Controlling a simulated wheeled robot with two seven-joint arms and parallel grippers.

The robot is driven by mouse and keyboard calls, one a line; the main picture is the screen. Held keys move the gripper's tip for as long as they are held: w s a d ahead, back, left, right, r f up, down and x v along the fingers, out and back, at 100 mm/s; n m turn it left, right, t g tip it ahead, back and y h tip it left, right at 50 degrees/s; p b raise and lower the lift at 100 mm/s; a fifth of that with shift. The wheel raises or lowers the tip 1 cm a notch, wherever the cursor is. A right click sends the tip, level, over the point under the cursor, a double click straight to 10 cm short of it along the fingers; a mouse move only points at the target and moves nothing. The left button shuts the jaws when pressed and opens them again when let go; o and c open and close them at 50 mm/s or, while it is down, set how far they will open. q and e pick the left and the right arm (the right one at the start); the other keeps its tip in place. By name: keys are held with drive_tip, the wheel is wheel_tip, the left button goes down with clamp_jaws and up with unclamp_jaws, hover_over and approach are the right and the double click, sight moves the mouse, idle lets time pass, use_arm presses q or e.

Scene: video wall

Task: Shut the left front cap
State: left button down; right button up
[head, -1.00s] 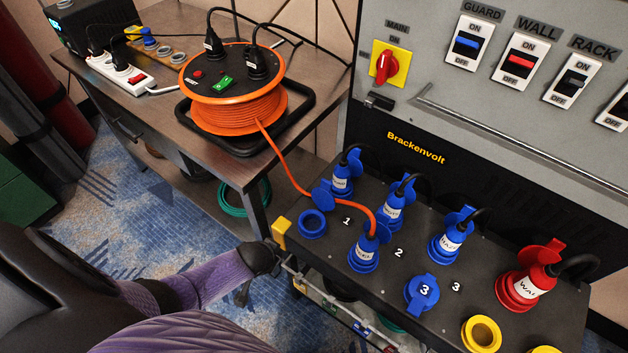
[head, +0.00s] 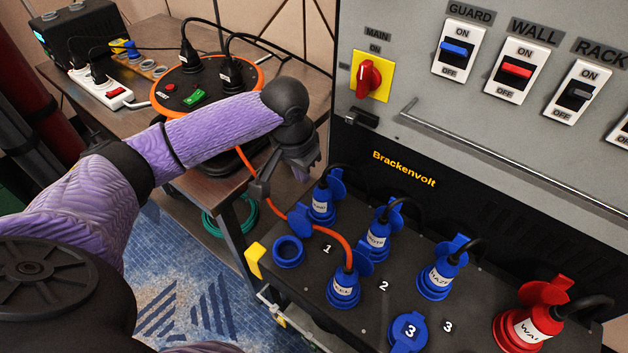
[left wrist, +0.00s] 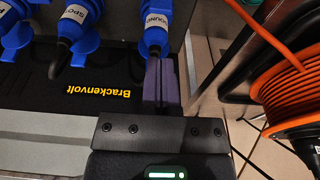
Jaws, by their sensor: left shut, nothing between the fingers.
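The left front socket (head: 287,252) is an open blue ring at the left end of the black sloping panel. Its blue cap (head: 299,217) stands hinged up behind the ring, beside the orange cable. My left gripper (head: 303,174) is above the panel's back left edge, behind and above the cap, close to the back left blue plug. In the left wrist view the shut, empty fingers (left wrist: 160,75) point at a blue plug (left wrist: 155,32); I cannot tell if they touch it. The left front socket is not clear in that view. My right gripper is not in view.
An orange cable runs from the reel (head: 250,72) to a blue plug (head: 343,288) just right of the socket. More blue plugs and a red plug (head: 530,318) crowd the panel. A yellow corner piece (head: 255,260) marks its left end. A switch cabinet (head: 430,100) stands behind.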

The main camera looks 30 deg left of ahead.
sight(301, 220)
use_arm(q)
wheel_tip(301, 220, down, 8)
drive_tip(key=w+b, duration=0.1)
drive_tip(key=b, duration=0.3)
drive_tip(key=shift+f, duration=0.15)
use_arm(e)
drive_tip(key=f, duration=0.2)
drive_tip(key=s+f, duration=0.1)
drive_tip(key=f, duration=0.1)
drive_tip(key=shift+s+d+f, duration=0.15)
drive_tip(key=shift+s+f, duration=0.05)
use_arm(q)
drive_tip(key=shift+w, duration=0.1)
